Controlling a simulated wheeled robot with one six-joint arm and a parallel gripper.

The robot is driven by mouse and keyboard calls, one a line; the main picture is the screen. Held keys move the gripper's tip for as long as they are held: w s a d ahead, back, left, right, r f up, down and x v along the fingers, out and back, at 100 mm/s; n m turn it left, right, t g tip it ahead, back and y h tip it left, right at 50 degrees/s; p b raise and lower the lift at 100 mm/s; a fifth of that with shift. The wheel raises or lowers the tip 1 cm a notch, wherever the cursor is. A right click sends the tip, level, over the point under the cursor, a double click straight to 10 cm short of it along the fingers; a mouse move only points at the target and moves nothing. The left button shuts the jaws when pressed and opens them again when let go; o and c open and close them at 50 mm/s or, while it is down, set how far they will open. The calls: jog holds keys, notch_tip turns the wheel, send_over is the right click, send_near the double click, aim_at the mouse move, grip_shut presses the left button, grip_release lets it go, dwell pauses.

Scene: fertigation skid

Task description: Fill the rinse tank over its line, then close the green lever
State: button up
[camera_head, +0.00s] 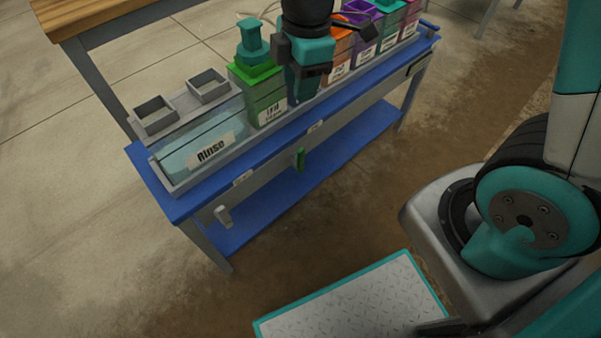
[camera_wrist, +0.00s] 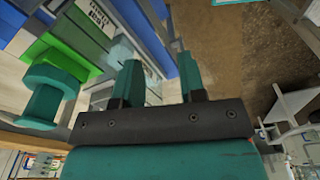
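The clear rinse tank (camera_head: 190,160), labelled "Rinse", sits at the left end of the blue bench. Its walls look pale blue; dark lines cross its front, and I cannot tell the liquid level. The green lever (camera_head: 300,160) hangs upright on the bench's front rail, right of the rinse tank. My gripper (camera_head: 307,98) points down beside the green tank's right side, above and apart from the green lever. In the wrist view my gripper (camera_wrist: 160,75) has its two teal fingers spread, with nothing between them.
The green tank (camera_head: 264,100) with a teal knob (camera_head: 252,42) stands right of the rinse tank. Orange, purple and other coloured tanks follow to the right. A pale lever (camera_head: 223,216) hangs at the rail's left end.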

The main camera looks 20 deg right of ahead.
aim_at(301, 150)
jog(key=w+f+n+b, duration=0.1)
jog(key=f+b, duration=0.1)
jog(key=f, duration=0.6)
jog(key=w+d+f+n+b, duration=0.1)
jog(key=f+b, duration=0.2)
jog(key=f, duration=0.6)
jog(key=w+f+n+h+b, duration=0.1)
jog(key=f+b, duration=0.2)
jog(key=f, duration=0.5)
jog(key=shift+d+f, duration=0.25)
jog(key=shift+f, duration=0.05)
grip_shut()
